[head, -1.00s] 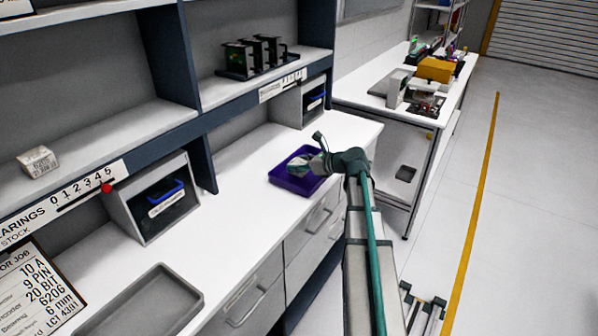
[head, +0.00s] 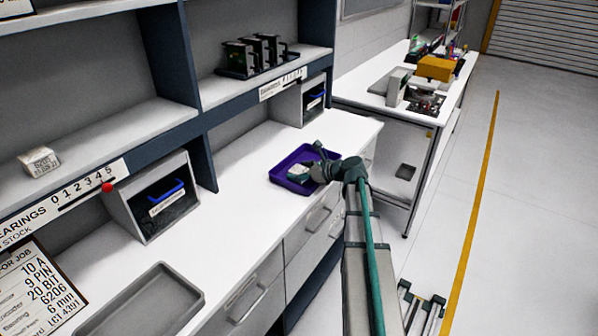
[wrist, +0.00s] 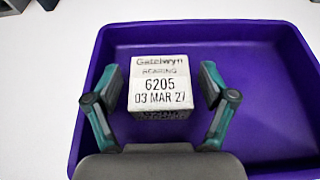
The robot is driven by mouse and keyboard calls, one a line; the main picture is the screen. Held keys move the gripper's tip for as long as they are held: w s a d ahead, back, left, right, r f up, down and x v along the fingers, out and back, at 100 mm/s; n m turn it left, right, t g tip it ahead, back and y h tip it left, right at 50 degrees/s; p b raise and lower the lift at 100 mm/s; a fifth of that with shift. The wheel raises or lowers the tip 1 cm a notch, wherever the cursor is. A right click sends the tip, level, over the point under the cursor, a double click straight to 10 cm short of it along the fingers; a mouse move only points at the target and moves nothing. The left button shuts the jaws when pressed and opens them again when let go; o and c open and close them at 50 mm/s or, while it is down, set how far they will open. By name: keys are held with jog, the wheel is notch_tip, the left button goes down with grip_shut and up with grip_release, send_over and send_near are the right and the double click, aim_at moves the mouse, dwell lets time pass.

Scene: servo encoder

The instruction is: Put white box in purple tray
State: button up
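The white box (wrist: 160,85), labelled "Gatelwyn bearing 6205 03 MAR 27", is inside the outline of the purple tray (wrist: 250,35) in the wrist view, and looks upright on its floor. In the head view the white box (head: 298,174) shows within the left part of the purple tray (head: 284,185). My gripper (wrist: 161,85) has one finger on each side of the box, with purple gaps visible between fingers and box, so it is open. In the head view my gripper (head: 308,165) is over the tray and hides part of it.
Another small white box (head: 38,162) sits on the left shelf. A grey tray (head: 145,305) lies at the bench's near end. Cubbies with blue-edged bins (head: 168,192) stand along the bench back. White bench top is clear between the trays.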

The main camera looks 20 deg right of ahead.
jog(key=shift+r, duration=0.1)
jog(key=b+v, duration=0.1)
jog(key=v, duration=1.1)
jog(key=shift+b, duration=0.35)
